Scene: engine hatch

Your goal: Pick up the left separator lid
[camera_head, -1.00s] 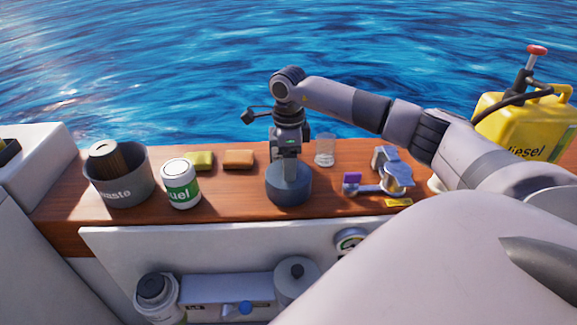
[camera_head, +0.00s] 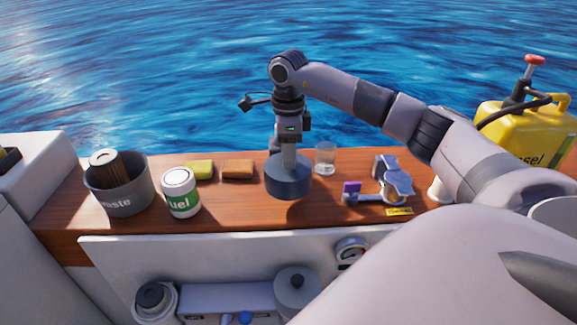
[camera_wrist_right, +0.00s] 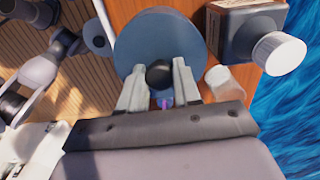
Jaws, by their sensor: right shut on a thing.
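A round dark blue-grey separator lid (camera_head: 288,182) hangs below my right gripper (camera_head: 288,153), over the wooden counter. In the right wrist view the lid (camera_wrist_right: 140,42) is a broad disc with a black knob (camera_wrist_right: 160,74). The two fingers of my right gripper (camera_wrist_right: 160,84) are closed around this knob. The lid looks level and slightly above the wood, though its underside is hidden. My left gripper is not in view.
A yellow diesel canister (camera_head: 520,130) stands right. Below is an open hatch with a knobbed pot (camera_head: 296,292).

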